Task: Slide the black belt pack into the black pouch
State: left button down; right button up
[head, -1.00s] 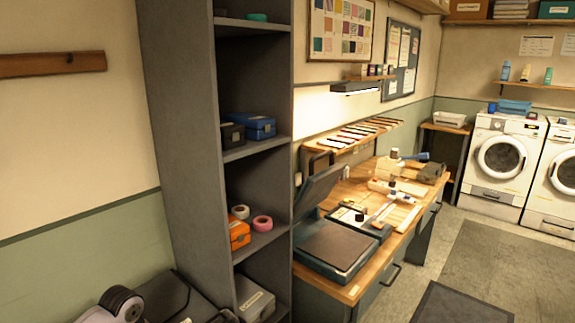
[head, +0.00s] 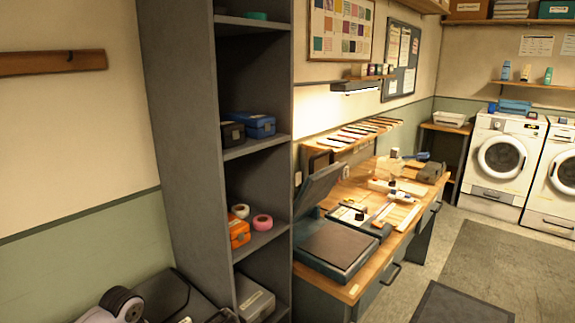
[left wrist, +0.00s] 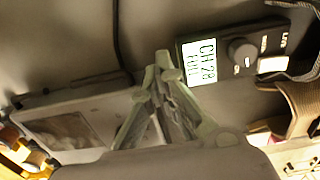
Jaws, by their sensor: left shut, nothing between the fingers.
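The black belt pack (left wrist: 235,55), with a lit display reading CH 28 and a round knob, shows at the upper right of the left wrist view. My left gripper (left wrist: 165,72) is shut and empty, its tips close to the display end of the pack; I cannot tell if they touch. A dark flat case with a pale window (left wrist: 75,125) lies at the left of that view; I cannot tell whether it is the black pouch. Straps (left wrist: 300,100) show at the right edge, beside the pack. The right gripper is not in view.
A tall grey shelf unit (head: 215,60) holds a blue box (head: 260,126), an orange box (head: 239,233) and tape rolls. A dark case (head: 165,297) lies at its left foot. A wooden workbench (head: 375,270) stands to the right, with open floor beyond.

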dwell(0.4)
pick_arm(q)
jog(key=shift+f, duration=0.25)
jog(key=shift+f+b, duration=0.7)
jog(key=shift+f, duration=0.05)
jog(key=shift+d, duration=0.1)
jog(key=shift+w+d+b, duration=0.55)
jog(key=shift+w+d, duration=0.2)
jog(key=shift+w, duration=0.15)
jog(key=shift+w+d, duration=0.1)
jog(key=shift+w, duration=0.05)
jog(key=shift+w+d+b, duration=0.6)
jog(key=shift+w+d, duration=0.1)
jog(key=shift+w, duration=0.15)
jog(key=shift+w+d, duration=0.1)
dwell(0.3)
